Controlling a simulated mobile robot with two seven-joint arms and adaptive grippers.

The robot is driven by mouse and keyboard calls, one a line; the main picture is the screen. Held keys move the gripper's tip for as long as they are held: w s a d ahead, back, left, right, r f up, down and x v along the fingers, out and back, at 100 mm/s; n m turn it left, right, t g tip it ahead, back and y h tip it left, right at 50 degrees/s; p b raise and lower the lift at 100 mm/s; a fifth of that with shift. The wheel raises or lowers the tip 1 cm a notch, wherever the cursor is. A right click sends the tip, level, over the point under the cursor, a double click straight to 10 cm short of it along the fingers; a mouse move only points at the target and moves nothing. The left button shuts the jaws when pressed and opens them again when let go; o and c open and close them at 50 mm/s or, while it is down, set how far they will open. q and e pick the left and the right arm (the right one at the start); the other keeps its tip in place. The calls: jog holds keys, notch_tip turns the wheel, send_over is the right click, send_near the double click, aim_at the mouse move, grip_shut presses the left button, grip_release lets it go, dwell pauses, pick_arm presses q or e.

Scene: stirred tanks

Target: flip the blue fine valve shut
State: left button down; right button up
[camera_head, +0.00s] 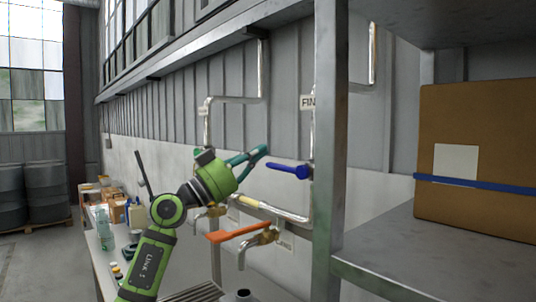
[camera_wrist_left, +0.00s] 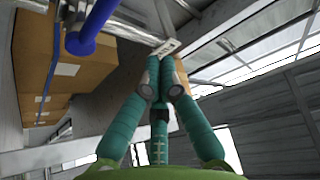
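The blue valve handle (camera_head: 288,170) sticks out to the left from a vertical metal pipe (camera_head: 312,195), below a sign (camera_head: 307,102) reading "FIN", partly cut off by the shelf post. My left gripper (camera_head: 264,149) is just left of and slightly above the handle's free end, apart from it. Its teal fingers come together at the tips with nothing between them. In the left wrist view the blue handle (camera_wrist_left: 90,28) is at the upper left, beside the closed fingertips (camera_wrist_left: 160,62). My right gripper is in neither view.
An orange lever (camera_head: 238,232) sits on a tap below. A metal shelf post (camera_head: 330,150) stands close right of the valve, with a cardboard box (camera_head: 478,125) on its shelf. A bench with bottles and boxes (camera_head: 108,210) is at left; drums (camera_head: 45,190) stand farther back.

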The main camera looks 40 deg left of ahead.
pick_arm(q)
jog(key=f+b+v, duration=0.1)
jog(key=b+v, duration=0.2)
jog(key=v, duration=0.3)
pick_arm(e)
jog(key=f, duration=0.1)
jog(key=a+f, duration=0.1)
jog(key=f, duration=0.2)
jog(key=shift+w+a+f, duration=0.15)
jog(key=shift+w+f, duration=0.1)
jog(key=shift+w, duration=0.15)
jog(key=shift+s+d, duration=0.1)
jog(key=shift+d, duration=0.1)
